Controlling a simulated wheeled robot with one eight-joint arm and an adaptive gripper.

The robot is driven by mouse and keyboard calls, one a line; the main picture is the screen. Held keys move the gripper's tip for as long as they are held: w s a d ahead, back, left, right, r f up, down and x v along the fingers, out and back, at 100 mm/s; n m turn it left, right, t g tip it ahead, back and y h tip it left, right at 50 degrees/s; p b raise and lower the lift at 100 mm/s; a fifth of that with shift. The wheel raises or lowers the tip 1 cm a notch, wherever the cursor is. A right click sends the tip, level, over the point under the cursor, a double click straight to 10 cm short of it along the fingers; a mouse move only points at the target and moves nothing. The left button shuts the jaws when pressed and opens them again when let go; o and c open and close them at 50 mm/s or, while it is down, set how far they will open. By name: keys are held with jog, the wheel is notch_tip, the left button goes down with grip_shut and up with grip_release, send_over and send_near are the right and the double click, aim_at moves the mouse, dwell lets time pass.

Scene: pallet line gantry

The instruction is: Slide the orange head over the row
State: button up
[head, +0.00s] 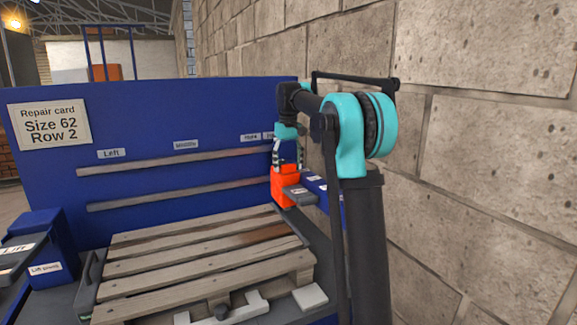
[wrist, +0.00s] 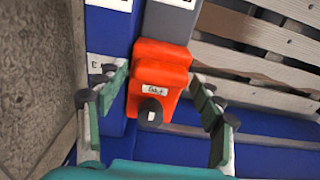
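The orange head (head: 285,187) hangs at the right end of the blue panel, beyond the pallet's right rear corner. In the wrist view the orange head (wrist: 160,62) carries a small white label and a dark round knob with a pale top. My gripper (head: 287,160) is just above it in the head view. In the wrist view my gripper (wrist: 160,84) is open, one finger on each side of the head, with gaps visible. The wooden pallet (head: 190,253), with its row of slats, lies left of the head. One slat has a dark brown patch (head: 262,235).
The blue panel (head: 200,120) bears two grey rails and labels including "Left" and "Middle". A repair card (head: 50,122) reads "Size 62 Row 2". A blue unit labelled "Lift" (head: 40,255) stands left. A stone wall (head: 480,150) closes the right side.

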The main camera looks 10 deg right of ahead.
jog(key=shift+r, duration=0.1)
notch_tip(320, 180, up, 12)
dwell(0.7)
